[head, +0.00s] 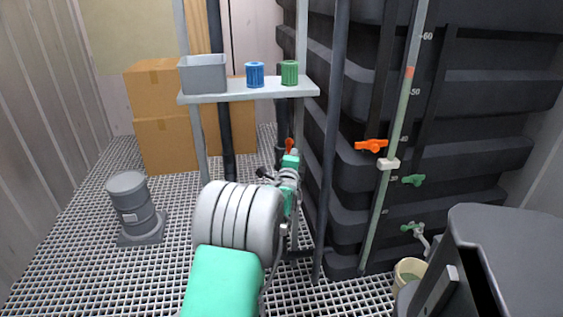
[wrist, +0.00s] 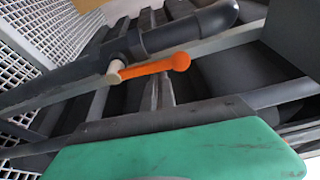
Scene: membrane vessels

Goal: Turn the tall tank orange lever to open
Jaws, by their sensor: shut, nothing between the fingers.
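The tall black ribbed tank (head: 450,90) stands at the right in the head view. An orange lever (head: 371,146) sits crosswise beside its pale sight tube. A second orange lever (head: 289,146) shows partly behind my gripper, by a dark upright pipe. In the wrist view an orange lever (wrist: 155,68) with a pale stem sits at a dark pipe. I cannot tell for sure which of the two this is. My gripper (head: 294,154) is shut and empty, near the second lever in the head view; contact cannot be made out. The green housing fills the bottom of the wrist view, and the fingertips are hidden there.
A shelf (head: 250,95) holds a grey bin (head: 203,74), a blue cup (head: 255,74) and a green cup (head: 289,73). A dark post stands between my gripper and the tank. Green handles (head: 413,180) sit lower right. A grey drum (head: 134,205) stands left on grating.

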